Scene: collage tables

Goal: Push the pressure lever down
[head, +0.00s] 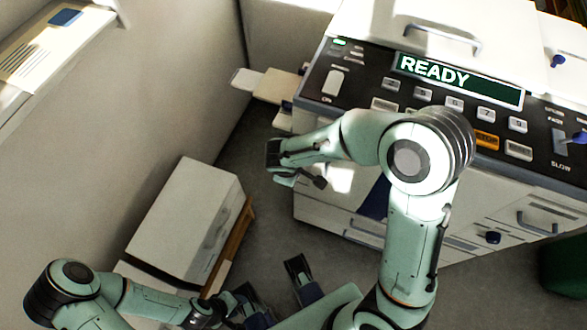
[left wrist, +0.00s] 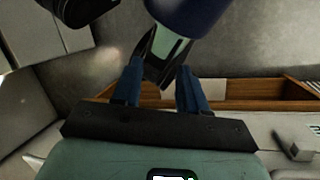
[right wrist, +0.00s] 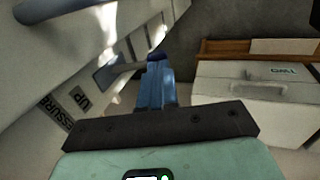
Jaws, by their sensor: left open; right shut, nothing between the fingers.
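The pressure lever (right wrist: 122,70) is a grey-blue bar on the side of the white machine, in the right wrist view. It sits by labels reading "UP" and a partly visible "...ESSURE". My right gripper (right wrist: 155,80) is shut and empty, its blue fingers beside the lever's end; I cannot tell whether they touch it. In the head view my right arm reaches across the front of the machine (head: 470,205), and its fingers are hard to make out. My left gripper (head: 250,304) is open and empty, low at the bottom; its spread fingers show in the left wrist view (left wrist: 157,88).
A white box (head: 180,220) stands on a wooden-edged stand left of the machine. The machine's top panel has a "READY" display (head: 445,75) and several buttons. Trays (head: 270,85) jut from its left side. A strip of dark floor lies between box and machine.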

